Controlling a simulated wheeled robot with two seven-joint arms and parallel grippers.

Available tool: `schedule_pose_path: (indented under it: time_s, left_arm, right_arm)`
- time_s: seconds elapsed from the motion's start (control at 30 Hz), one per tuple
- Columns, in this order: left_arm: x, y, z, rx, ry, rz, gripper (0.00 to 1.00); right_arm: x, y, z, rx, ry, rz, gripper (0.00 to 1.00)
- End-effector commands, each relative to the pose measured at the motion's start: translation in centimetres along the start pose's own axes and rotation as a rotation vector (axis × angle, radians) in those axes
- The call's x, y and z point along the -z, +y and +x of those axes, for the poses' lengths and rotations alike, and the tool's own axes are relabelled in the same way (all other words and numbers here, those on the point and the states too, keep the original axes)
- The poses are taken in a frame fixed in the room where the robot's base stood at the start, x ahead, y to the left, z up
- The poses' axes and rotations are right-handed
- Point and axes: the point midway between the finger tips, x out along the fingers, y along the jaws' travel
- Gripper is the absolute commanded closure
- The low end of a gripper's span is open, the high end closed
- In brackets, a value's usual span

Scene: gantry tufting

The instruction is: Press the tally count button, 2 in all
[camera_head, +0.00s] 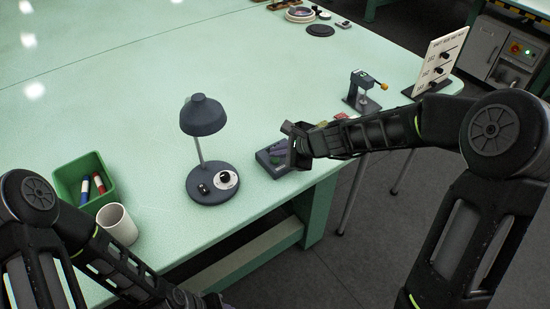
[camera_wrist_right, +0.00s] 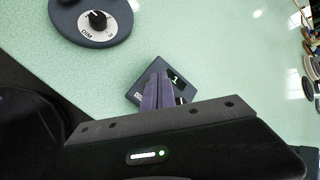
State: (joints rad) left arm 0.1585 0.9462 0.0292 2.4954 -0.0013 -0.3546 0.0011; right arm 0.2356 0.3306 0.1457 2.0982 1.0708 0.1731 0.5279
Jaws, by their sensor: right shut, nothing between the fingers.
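The tally counter (camera_head: 264,161) is a small dark box on the pale green table, near the front edge. In the right wrist view the tally counter (camera_wrist_right: 145,78) has a small lit display that seems to read 1. My right gripper (camera_head: 279,155) is over the counter, with its purple fingers shut and empty. In the wrist view its fingertips (camera_wrist_right: 160,76) overlap the top of the counter and hide part of it, including any button. I cannot tell whether they touch it. My left gripper (camera_head: 215,300) is mostly cut off at the bottom edge.
A dark desk lamp (camera_head: 205,118) with a dial on its base stands left of the counter. A white cup (camera_head: 117,224) and a green bin (camera_head: 68,178) with markers are further left. A small device (camera_head: 360,90) and a switch panel (camera_head: 437,62) stand to the right.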

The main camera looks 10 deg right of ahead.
Motion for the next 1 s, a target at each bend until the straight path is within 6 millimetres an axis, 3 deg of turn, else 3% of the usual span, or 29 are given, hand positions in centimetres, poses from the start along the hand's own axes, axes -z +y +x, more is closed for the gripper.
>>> schedule_pose_path:
  time_s: [1.0]
  left_arm:
    - [-0.01,-0.29,0.75,0.0,0.0,0.0,0.59]
  right_arm:
    - [0.41,0.4,0.53,0.0,0.0,0.0,1.0]
